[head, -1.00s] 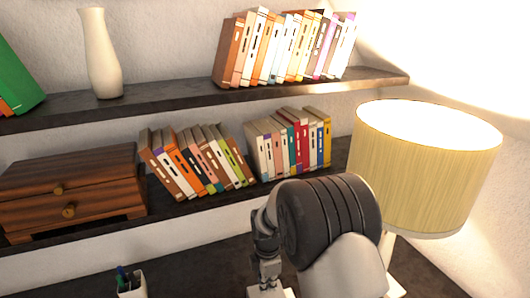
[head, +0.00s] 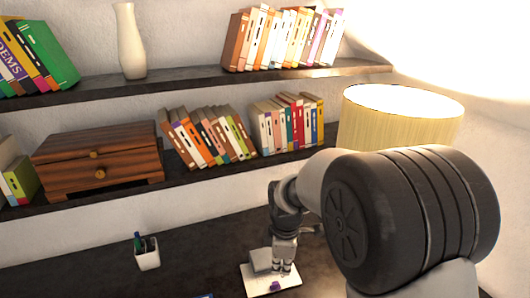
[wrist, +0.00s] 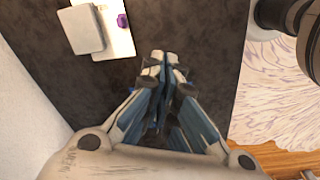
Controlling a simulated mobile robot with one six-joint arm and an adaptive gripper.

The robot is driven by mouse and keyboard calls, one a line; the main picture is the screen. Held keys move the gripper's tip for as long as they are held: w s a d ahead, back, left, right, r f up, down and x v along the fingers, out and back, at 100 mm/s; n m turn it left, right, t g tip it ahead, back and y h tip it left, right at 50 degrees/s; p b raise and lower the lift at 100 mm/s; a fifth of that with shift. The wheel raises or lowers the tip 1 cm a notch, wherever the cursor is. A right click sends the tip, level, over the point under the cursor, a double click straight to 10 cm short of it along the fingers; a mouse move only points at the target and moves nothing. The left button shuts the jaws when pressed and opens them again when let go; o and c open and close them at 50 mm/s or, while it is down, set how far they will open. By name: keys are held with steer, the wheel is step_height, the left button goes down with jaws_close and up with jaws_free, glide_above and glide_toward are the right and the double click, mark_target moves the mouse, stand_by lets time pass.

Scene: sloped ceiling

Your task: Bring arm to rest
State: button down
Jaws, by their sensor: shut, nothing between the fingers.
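My gripper (head: 283,266) hangs over the dark desk in the head view, below my large dark arm joint. In the wrist view my gripper (wrist: 165,62) shows its blue-grey fingers closed together, with nothing between them. Past the fingertips the wrist view shows bare dark desk (wrist: 200,30).
A white board (wrist: 116,42) bears a grey box (wrist: 82,28) and a small purple thing (wrist: 123,21). A pen cup (head: 147,256) stands left on the desk. A lamp (head: 385,125) is behind my arm. Shelves above hold books, a vase (head: 130,45) and a wooden chest (head: 100,165).

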steer(key=s+d+r+m+t+b, duration=0.1)
steer(key=s+d+r+m+b, duration=0.1)
steer(key=s+d+r+m, duration=0.45)
steer(key=s+d+r+m+t+b, duration=0.1)
steer(key=s+m, duration=0.4)
steer(key=s, duration=0.5)
steer(key=s+d+r+m+t+b, duration=0.1)
steer(key=s+d+r+m, duration=0.1)
steer(key=s+m, duration=0.3)
steer(key=s, duration=0.4)
steer(key=shift+s+d+r+b, duration=0.2)
steer(key=shift+s+r+b, duration=0.15)
steer(key=shift+b, duration=0.05)
